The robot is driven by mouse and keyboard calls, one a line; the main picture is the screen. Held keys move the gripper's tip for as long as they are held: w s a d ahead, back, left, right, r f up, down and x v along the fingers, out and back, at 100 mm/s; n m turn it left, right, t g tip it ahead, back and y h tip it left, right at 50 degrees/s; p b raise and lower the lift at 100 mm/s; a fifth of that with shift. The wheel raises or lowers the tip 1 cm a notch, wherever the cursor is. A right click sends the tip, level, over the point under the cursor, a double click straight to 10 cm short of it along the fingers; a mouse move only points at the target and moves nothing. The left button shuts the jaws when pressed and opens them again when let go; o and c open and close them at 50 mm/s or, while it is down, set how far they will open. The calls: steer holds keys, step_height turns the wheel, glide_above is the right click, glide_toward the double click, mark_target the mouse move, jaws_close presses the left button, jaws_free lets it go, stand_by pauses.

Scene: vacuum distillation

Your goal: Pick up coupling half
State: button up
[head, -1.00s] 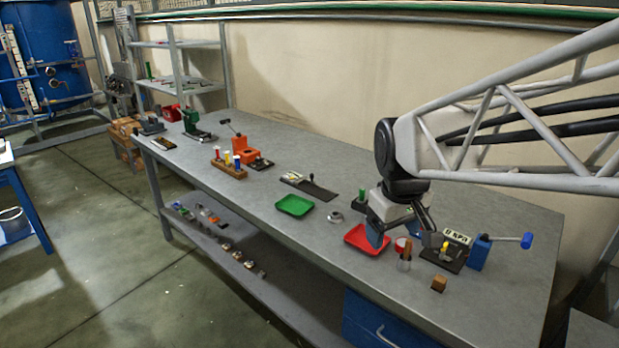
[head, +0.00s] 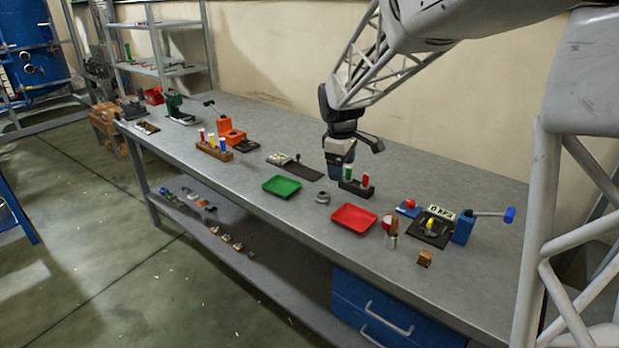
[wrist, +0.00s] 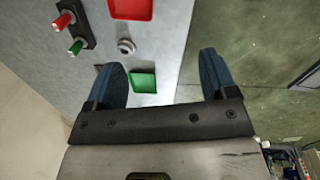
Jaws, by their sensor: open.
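A small grey metal ring-shaped part (head: 323,197), which looks like the coupling half, lies on the bench between the green tray (head: 282,186) and the red tray (head: 354,217). In the wrist view the ring (wrist: 126,46) shows beyond the left finger, with the green tray (wrist: 143,83) beneath it in the picture. My gripper (head: 350,157) is above the bench, behind the ring, near the block with green and red pegs. In the wrist view my gripper (wrist: 160,72) has its two blue fingers wide apart with nothing between them. It does not touch the ring.
A dark block (head: 355,187) holds a green and a red peg close to my gripper. A gauge stand (head: 430,228) and a blue block with a lever (head: 464,228) stand at the right. An orange fixture (head: 231,131) stands further left. Bare bench lies around the ring.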

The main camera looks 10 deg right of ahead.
steer(key=w+a+f+n, duration=0.1)
steer(key=w+f+n, duration=0.2)
steer(key=w+f, duration=0.5)
steer(key=n, duration=0.3)
glide_toward(322, 193)
steer(key=shift+s+a+f+g+h, duration=0.2)
steer(key=shift+s+f+g+h, duration=0.15)
steer(key=shift+f, duration=0.3)
steer(key=shift+d+f, duration=0.15)
steer(key=shift+f, duration=1.15)
steer(key=shift+w+d+f, duration=0.1)
steer(key=shift+d+f, duration=0.05)
steer(key=shift+f, duration=1.1)
steer(key=shift+d+f, duration=0.2)
steer(key=shift+f, duration=1.1)
